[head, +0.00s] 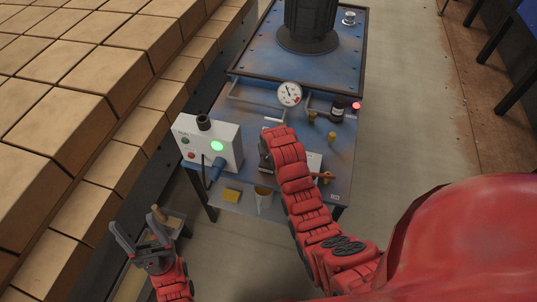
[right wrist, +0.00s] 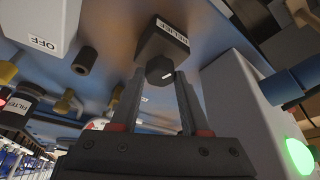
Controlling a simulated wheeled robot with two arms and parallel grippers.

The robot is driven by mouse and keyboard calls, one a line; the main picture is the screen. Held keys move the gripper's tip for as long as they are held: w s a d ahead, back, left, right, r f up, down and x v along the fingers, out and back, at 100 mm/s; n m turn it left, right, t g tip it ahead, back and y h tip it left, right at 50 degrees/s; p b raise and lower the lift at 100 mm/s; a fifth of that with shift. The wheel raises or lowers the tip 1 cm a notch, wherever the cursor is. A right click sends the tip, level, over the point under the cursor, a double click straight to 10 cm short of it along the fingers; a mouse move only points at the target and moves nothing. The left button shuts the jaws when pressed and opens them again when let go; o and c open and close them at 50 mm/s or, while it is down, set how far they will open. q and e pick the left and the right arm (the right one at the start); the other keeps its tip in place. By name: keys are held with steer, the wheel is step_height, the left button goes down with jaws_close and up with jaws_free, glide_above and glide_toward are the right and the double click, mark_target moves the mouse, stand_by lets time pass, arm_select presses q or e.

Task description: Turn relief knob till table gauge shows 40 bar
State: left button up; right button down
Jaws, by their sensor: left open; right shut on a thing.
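The relief knob (right wrist: 158,71) is a small dark knob with a white mark, below a black block (right wrist: 163,40) with a white RELIEF label in the right wrist view. My right gripper (right wrist: 160,80) has its two fingers on either side of the knob and is shut on it. In the head view my right arm hides the knob. The round white table gauge (head: 289,94) stands at the back of the blue table (head: 235,118); its needle points up and left, but its numbers are too small to read. My left gripper (head: 136,228) is open and empty, left of the table.
A white box (head: 215,135) with a green light stands on the table's left. A red lamp (head: 356,106) and brass fittings (head: 331,136) are at the right. In the right wrist view a block marked OFF (right wrist: 40,25) shows.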

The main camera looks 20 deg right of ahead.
steer(key=shift+c, duration=1.9)
jaws_free()
steer(key=shift+r, duration=0.15)
steer(key=shift+s+r, duration=0.1)
steer(key=shift+r, duration=0.2)
steer(key=p+v, duration=0.7)
steer(key=v, duration=0.9)
steer(key=shift+r, duration=0.25)
